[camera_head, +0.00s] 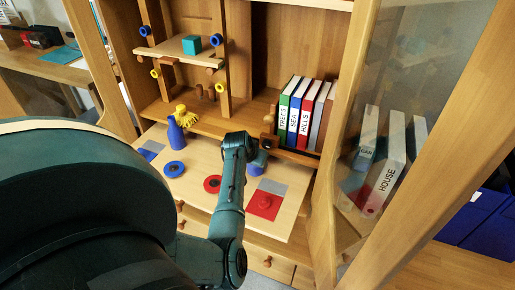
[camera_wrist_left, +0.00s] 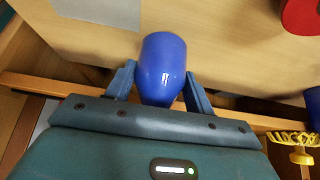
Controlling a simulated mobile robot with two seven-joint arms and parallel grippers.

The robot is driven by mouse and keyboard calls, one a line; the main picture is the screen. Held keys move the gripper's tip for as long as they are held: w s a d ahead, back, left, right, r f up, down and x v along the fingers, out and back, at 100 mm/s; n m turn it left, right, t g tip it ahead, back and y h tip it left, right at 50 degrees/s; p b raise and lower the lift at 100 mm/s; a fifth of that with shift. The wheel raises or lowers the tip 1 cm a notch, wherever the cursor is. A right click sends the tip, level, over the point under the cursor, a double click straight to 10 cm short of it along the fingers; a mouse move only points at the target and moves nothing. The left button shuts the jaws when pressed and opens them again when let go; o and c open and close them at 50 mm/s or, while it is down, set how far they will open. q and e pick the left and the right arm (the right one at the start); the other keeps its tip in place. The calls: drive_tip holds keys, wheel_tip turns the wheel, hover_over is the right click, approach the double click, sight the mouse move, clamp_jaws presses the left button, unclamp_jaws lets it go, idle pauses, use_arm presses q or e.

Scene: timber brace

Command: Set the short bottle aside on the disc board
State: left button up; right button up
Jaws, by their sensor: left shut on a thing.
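My left gripper (camera_wrist_left: 160,82) is shut on a short blue bottle (camera_wrist_left: 163,65), with one finger on each side of it. In the head view the gripper is mostly hidden behind my wrist, and part of the bottle (camera_head: 257,167) shows beside it, over the disc board's back edge. Whether the bottle touches the board is not clear. The pale wooden disc board (camera_head: 233,203) carries a blue disc (camera_head: 174,169), a red disc (camera_head: 212,184), a grey square (camera_head: 272,186) and a red square (camera_head: 264,212) with a red knobbed piece on it. My right gripper is not in view.
A taller blue bottle (camera_head: 175,134) stands at the board's back left, a yellow piece (camera_head: 181,112) by its top. Several upright books (camera_head: 303,115) stand at the back right. A small shelf (camera_head: 178,52) holds a teal cube (camera_head: 192,45). The board's front middle is clear.

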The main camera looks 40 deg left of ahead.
use_arm(q)
drive_tip(key=shift+f, duration=0.1)
drive_tip(key=o, duration=1.2)
drive_tip(key=shift+s+r, duration=0.15)
drive_tip(key=shift+r, duration=0.25)
drive_tip(key=p+v, duration=0.4)
drive_tip(key=v, duration=0.7)
drive_tip(key=shift+s+r, duration=0.1)
drive_tip(key=shift+s, duration=0.05)
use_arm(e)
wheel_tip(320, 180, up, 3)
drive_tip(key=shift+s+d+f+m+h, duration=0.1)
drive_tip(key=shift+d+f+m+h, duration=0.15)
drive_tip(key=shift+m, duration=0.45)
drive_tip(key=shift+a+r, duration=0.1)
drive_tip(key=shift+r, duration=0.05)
